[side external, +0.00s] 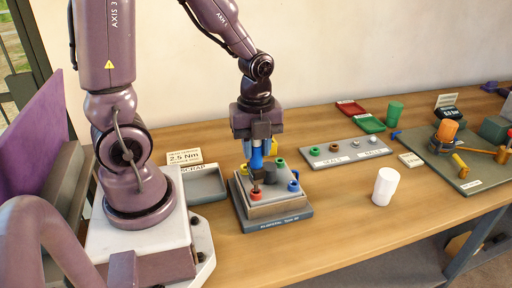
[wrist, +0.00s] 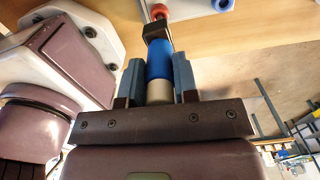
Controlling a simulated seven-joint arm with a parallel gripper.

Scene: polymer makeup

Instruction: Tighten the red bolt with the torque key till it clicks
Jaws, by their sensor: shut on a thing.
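My gripper (side external: 257,148) is shut on the blue handle of the torque key (side external: 257,160), which points down over the fixture block (side external: 240,205). In the wrist view the two fingers of my gripper (wrist: 160,78) flank the key's blue and tan body (wrist: 160,58). The red bolt also shows in the wrist view (wrist: 160,11), just past the key's end. I cannot tell whether the key is fully seated on it.
The block also carries a blue bolt (side external: 293,185), a green bolt (side external: 281,162) and a dark central post (side external: 270,174). A grey scrap tray (side external: 217,198) lies to the left. A white cup (side external: 385,186) and a grey plate (side external: 363,151) stand right. The front table is clear.

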